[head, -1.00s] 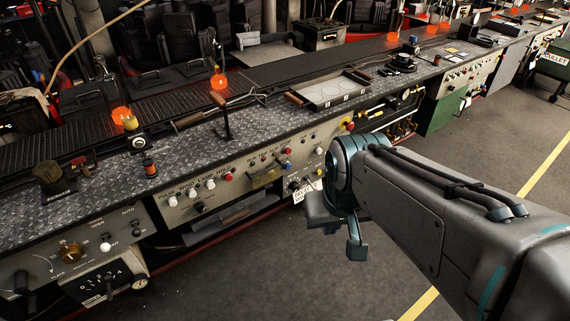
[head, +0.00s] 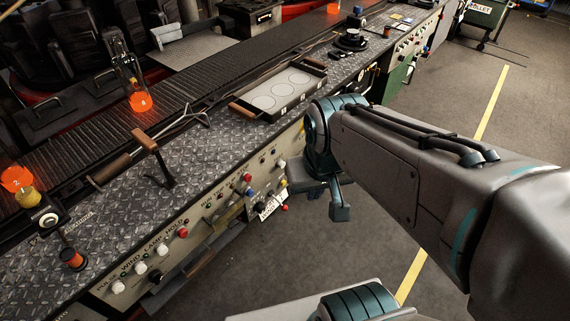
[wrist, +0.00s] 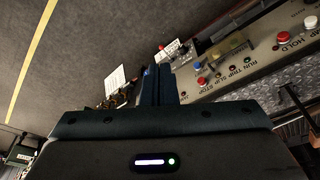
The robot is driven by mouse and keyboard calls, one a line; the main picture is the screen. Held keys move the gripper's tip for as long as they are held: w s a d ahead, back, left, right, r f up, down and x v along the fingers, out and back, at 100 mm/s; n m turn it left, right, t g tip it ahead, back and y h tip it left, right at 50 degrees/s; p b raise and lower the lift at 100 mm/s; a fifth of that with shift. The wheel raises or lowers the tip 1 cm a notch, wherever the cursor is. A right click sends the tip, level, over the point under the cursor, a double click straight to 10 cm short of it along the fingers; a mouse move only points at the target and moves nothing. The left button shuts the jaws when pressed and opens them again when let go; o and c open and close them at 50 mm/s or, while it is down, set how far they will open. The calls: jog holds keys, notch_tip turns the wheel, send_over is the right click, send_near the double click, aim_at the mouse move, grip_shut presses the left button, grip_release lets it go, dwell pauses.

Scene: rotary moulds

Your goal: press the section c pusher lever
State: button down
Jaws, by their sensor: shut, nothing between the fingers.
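A lever with a brown wooden handle (head: 145,141) and a dark bent stem stands up from the tread-plate bench top, left of centre in the head view. No readable label marks it as the section c pusher lever. My gripper (wrist: 157,85) shows in the wrist view with its two dark fingers together and nothing between them. In the head view my arm's end hangs over the floor at the bench's front, right of and apart from the lever. The wrist view shows the front panel beyond the fingers, with a red button (wrist: 201,81).
Glowing orange pieces (head: 140,102) sit by the conveyor (head: 190,85) behind the lever. A tray with wooden handles (head: 290,112) lies right of it. A black-and-orange knob (head: 72,259) stands front left. The floor (head: 440,110) right of the bench is mostly clear.

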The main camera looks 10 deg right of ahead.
jog(key=shift+s+a, duration=0.1)
jog(key=shift+s, duration=0.05)
jog(key=w+a+f+m+g+y+b, duration=0.2)
jog(key=w+f+y+b, duration=0.3)
jog(key=f, duration=0.5)
jog(key=w+a+f+m+g+y+b, duration=0.25)
jog(key=f+y+b, duration=0.3)
jog(key=f, duration=0.45)
jog(key=w+a+f+m+g+y+b, duration=0.1)
jog(key=w+a+f+m+y+b, duration=0.1)
jog(key=w+f+y+b, duration=0.65)
jog(key=w+d+f+m+t+h+b, duration=0.2)
jog(key=d+f+m+t+h+b, duration=0.1)
jog(key=f+m+t, duration=0.3)
jog(key=w+d+f+m+t+h+b, duration=0.2)
jog(key=d+f+m+t, duration=0.3)
jog(key=f+t, duration=0.5)
jog(key=w+d+f+m+t+h+b, duration=0.2)
jog(key=d+f+m+t+h+b, duration=0.1)
jog(key=f+m+t, duration=0.5)
notch_tip(320, 180, down, 4)
jog(key=shift+w+d+r+m+h+b, duration=0.25)
jog(key=shift+d+m+h+b, duration=0.1)
jog(key=shift+d+b, duration=0.4)
jog(key=shift+w, duration=0.1)
